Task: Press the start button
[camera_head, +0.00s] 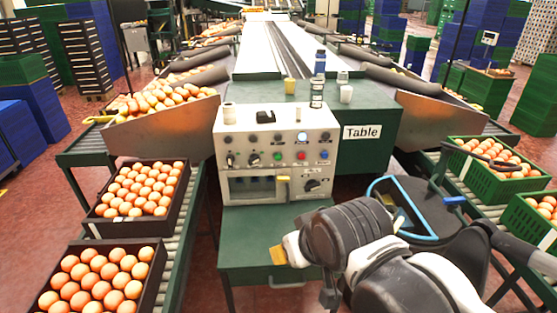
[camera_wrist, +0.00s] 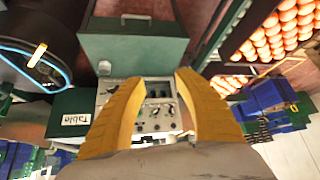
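The pale control panel (camera_head: 235,140) stands on the green table in the middle of the head view. A green button (camera_head: 277,156), a red button (camera_head: 301,155) and a blue button (camera_head: 324,154) sit in a row on its front, with dark knobs around them. The labels are too small to read, so I cannot tell which is the start button. My gripper (camera_head: 278,255) is in front of and below the panel, apart from it. In the wrist view my gripper's (camera_wrist: 160,78) two yellow fingers are spread with nothing held, and the panel (camera_wrist: 148,126) shows between them.
A green box (camera_head: 265,243) with a handle sits below the panel. Cups and bottles (camera_head: 319,65) stand on the green table (camera_head: 370,150) behind it.

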